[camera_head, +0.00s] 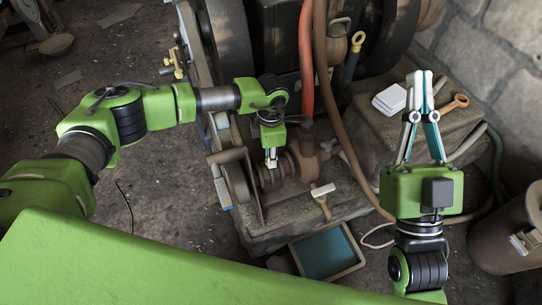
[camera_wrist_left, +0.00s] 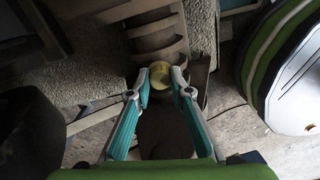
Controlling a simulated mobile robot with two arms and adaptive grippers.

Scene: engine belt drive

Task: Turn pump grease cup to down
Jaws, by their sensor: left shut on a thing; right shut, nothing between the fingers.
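The pump grease cup shows as a small round brass-yellow cap (camera_wrist_left: 159,74) in the left wrist view, between the tips of my left gripper (camera_wrist_left: 161,84). The two fingertips press on it from both sides. In the head view my left gripper (camera_head: 271,160) points down at the pump (camera_head: 285,174), beside its pulley, and hides the cup. The cup's turned position cannot be told. My right gripper (camera_head: 424,78) is shut and empty, pointing up the picture above the stone block at the right.
A brush (camera_head: 322,198) lies on the stone base near a blue-lined tray (camera_head: 328,254) on the floor. A white block (camera_head: 390,99) and an orange-brown wrench (camera_head: 452,106) lie near my right gripper. A red hose (camera_head: 306,60) hangs behind the pump. A brown barrel (camera_head: 507,238) stands at the right.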

